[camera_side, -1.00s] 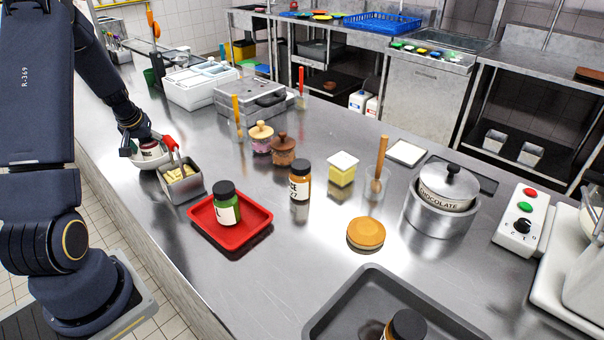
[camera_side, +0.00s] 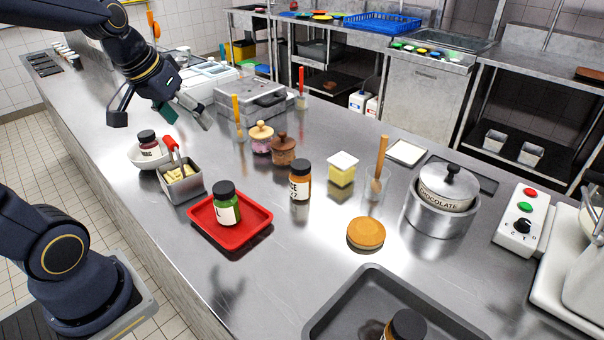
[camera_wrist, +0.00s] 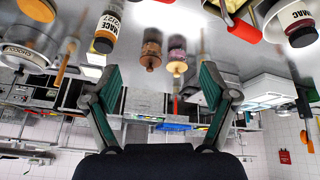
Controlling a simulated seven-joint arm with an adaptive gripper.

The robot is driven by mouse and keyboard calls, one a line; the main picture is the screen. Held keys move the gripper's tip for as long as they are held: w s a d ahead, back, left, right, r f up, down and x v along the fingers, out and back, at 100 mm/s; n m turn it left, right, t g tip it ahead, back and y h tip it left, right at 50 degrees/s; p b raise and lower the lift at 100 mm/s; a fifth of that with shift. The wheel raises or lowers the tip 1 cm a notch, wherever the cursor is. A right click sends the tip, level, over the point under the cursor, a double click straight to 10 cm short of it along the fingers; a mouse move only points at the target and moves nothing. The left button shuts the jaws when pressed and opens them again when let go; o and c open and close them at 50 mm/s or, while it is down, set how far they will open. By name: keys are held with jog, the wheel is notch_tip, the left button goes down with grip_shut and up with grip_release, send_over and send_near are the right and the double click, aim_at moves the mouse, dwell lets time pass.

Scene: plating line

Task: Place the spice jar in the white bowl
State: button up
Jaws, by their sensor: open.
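A small jar with a dark lid (camera_side: 147,137) and a white label ending in "MAC" sits in the white bowl (camera_side: 138,159) at the left of the counter. It stands roughly upright, its lower part hidden by the bowl's wall. In the wrist view the jar (camera_wrist: 299,17) shows at the top right. My gripper (camera_side: 160,114) is open and empty, above and a little behind the bowl, clear of the jar. In the wrist view its two fingers (camera_wrist: 160,75) are spread wide with nothing between them.
A metal container with a red-handled tool (camera_side: 182,186) stands right beside the bowl. A red tray (camera_side: 254,226) holds a green jar (camera_side: 226,204). An orange jar (camera_side: 300,181), wooden-topped pots (camera_side: 284,150) and a pan (camera_side: 436,222) stand farther right.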

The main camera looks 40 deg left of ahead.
jog(key=s+d+m, duration=0.3)
jog(key=s+d, duration=0.5)
jog(key=d, duration=0.2)
jog(key=shift+d+r+m+h, duration=0.15)
jog(key=shift+r+m+h, duration=0.05)
jog(key=shift+m+h, duration=0.2)
